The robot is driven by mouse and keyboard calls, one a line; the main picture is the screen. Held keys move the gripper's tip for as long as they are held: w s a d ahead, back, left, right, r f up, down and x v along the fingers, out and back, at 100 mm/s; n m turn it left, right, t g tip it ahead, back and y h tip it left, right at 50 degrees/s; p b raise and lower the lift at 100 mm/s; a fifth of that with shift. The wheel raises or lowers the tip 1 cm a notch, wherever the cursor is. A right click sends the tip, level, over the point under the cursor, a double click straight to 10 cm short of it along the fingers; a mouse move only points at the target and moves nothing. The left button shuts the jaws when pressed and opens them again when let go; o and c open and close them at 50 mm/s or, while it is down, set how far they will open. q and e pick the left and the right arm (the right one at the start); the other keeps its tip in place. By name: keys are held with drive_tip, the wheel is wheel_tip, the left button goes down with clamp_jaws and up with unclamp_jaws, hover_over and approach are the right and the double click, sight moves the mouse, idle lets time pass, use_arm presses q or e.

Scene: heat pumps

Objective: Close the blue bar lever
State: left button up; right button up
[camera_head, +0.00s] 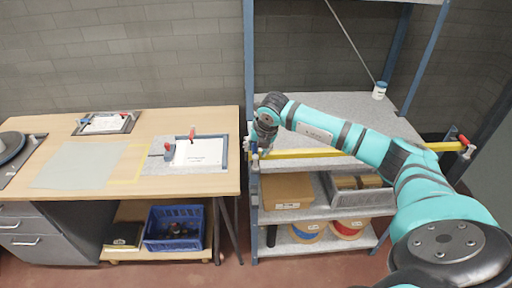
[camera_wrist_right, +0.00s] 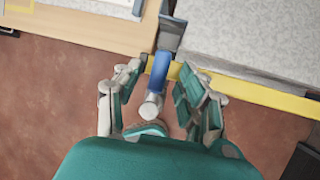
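The blue bar lever (camera_wrist_right: 160,70) shows in the right wrist view, at the left end of the yellow bar (camera_wrist_right: 262,92). A pale grey cylindrical end (camera_wrist_right: 151,106) points toward the camera. My right gripper (camera_wrist_right: 160,78) is open, with one finger on each side of the lever. I cannot tell whether either finger touches it. In the head view the yellow bar (camera_head: 312,153) runs along the shelf front, and my right gripper (camera_head: 262,143) is at its left end, largely covering the lever. My left gripper is not in view.
A workbench (camera_head: 190,120) with framed panels stands on the left, its edge close to my right gripper. The shelf rack (camera_head: 355,90) stands behind the bar. A red lever (camera_head: 464,141) is at the bar's right end. Boxes and spools sit on the lower shelves.

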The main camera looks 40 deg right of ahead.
drive_tip(key=v, duration=1.2)
idle(0.4)
